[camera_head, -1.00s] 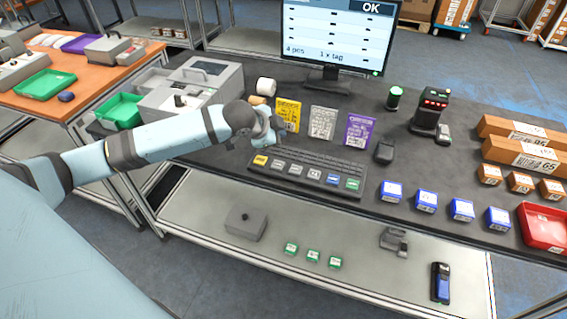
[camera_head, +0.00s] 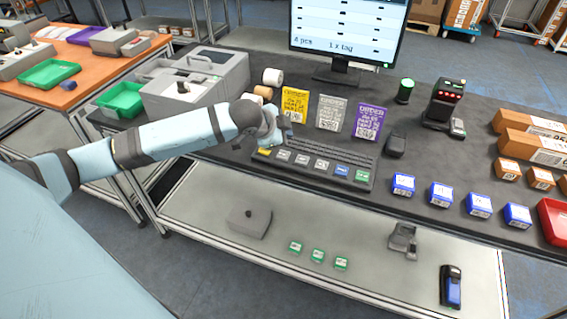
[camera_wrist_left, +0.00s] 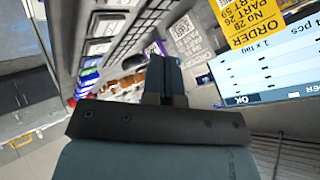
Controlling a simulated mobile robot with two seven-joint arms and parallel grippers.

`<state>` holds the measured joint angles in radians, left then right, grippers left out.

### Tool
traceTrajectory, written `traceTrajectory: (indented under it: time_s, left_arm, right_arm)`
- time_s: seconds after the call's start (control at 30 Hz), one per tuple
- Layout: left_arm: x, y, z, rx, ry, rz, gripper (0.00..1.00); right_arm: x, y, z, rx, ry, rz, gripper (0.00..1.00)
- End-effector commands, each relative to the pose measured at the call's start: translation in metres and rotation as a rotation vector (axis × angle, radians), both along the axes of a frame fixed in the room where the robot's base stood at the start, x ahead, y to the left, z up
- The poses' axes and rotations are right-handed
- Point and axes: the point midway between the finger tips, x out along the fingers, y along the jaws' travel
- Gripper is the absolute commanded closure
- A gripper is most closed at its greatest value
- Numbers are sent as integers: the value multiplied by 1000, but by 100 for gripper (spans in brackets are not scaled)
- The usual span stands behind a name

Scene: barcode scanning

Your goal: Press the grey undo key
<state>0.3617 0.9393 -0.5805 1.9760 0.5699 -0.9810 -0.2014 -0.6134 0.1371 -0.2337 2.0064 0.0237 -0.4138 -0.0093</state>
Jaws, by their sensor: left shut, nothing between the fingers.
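A dark keyboard (camera_head: 330,153) lies on the bench below the monitor. Its front row has a yellow key (camera_head: 265,151), grey keys (camera_head: 302,159), a blue key (camera_head: 341,170) and a green key (camera_head: 362,175). The grey labels are too small to read, so I cannot tell which is undo. My left gripper (camera_head: 283,127) is above the keyboard's left end, near the yellow key and the leftmost grey key. Whether it touches a key I cannot tell. In the left wrist view its fingers (camera_wrist_left: 165,75) are together and empty, with part of the keyboard (camera_wrist_left: 135,30) beside them. My right gripper is not seen.
Yellow (camera_head: 294,104), grey (camera_head: 332,112) and purple (camera_head: 368,121) order cards stand behind the keyboard. The monitor (camera_head: 347,35) is farther back. A black mouse-like device (camera_head: 396,144) and several blue boxes (camera_head: 403,184) lie to the right. A grey machine (camera_head: 193,85) stands left.

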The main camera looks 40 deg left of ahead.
Motion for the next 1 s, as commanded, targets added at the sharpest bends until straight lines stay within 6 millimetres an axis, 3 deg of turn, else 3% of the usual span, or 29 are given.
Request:
traceTrajectory:
  time_s: [0.03, 0.1, 0.2, 0.33, 1.0]
  left_arm:
    - [0, 0, -16, 0, -1, 0, 100]
    - [0, 0, -24, 0, -1, 0, 100]
    - [0, 0, -30, -1, 1, 0, 100]
    - [0, 0, -39, -2, 1, 1, 100]
    - [0, 0, -41, -1, 0, 0, 100]
  right_arm:
    - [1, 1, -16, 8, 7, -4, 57]
    - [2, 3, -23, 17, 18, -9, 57]
    - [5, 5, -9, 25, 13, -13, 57]
    - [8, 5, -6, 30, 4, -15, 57]
    - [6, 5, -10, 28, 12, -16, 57]
